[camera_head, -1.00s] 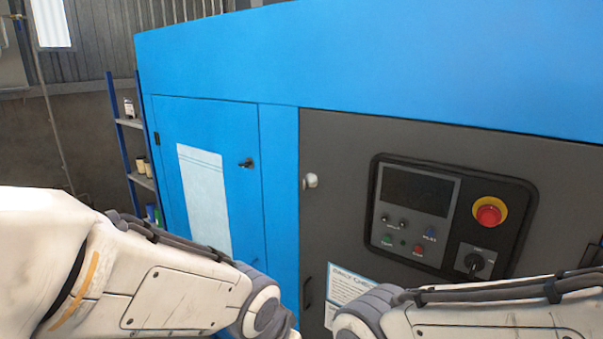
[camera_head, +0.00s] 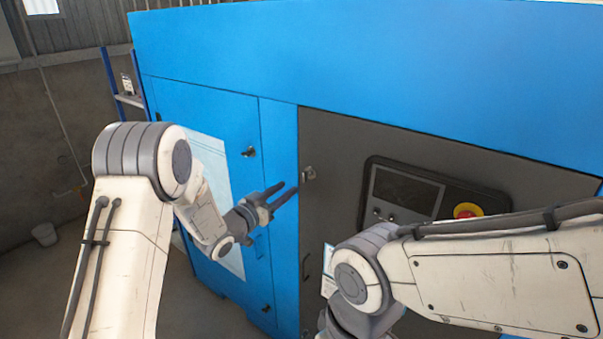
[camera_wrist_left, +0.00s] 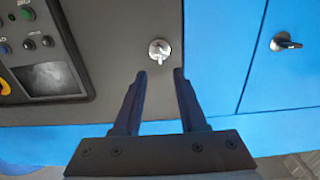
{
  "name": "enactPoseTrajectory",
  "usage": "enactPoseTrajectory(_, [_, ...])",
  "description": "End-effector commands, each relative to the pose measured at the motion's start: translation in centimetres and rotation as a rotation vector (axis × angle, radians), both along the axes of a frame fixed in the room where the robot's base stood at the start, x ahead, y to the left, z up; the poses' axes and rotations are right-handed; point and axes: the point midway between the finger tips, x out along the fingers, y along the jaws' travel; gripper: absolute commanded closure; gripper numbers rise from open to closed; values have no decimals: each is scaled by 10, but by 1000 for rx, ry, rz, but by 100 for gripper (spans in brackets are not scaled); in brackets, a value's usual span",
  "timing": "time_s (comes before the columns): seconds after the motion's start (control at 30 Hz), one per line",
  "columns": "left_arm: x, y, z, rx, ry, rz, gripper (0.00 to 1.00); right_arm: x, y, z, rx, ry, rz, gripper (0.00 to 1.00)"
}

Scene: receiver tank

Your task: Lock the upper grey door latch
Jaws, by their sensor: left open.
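The upper grey door latch (camera_head: 309,173) is a small silvery knob near the upper left corner of the dark grey door (camera_head: 335,140). In the left wrist view the latch (camera_wrist_left: 159,50) shows a short lever on a round base, just beyond my fingertips. My left gripper (camera_head: 287,188) is open and empty, just left of the latch in the head view. In the left wrist view its two fingers (camera_wrist_left: 159,74) point at the door, one to each side of the latch's line, apart from it. My right gripper is out of view; only my right arm shows.
The blue door (camera_head: 190,105) to the left has its own black latch (camera_head: 248,152). A control panel (camera_head: 400,195) with a red and yellow emergency stop button (camera_head: 467,211) lies right of the grey latch, partly behind my right arm. A dark handle (camera_head: 306,267) sits lower on the grey door.

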Motion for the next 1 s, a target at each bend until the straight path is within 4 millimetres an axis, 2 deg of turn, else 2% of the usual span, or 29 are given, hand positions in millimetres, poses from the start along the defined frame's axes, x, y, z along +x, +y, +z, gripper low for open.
enactPoseTrajectory(0.03, [8, -7, 4, 0, 1, -3, 59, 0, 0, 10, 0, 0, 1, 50])
enactPoseTrajectory(0.1, [19, -16, 4, 1, 1, -3, 59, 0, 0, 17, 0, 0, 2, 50])
enactPoseTrajectory(0.4, [57, -43, 2, 1, 2, 0, 59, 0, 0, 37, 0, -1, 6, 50])
enactPoseTrajectory(0.6, [66, -49, 1, 1, 2, 1, 59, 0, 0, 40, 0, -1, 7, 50])
enactPoseTrajectory(0.83, [66, -49, 0, 1, 2, 1, 59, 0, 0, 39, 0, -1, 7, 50])
enactPoseTrajectory(0.87, [66, -49, 0, 1, 2, 1, 66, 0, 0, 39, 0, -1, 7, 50])
enactPoseTrajectory(0.93, [66, -49, 0, 1, 1, 1, 93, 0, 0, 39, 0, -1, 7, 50])
enactPoseTrajectory(0.97, [66, -49, 0, 1, 1, 1, 100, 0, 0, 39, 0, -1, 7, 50])
enactPoseTrajectory(1.0, [66, -49, 0, 1, 1, 1, 100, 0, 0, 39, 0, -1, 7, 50])
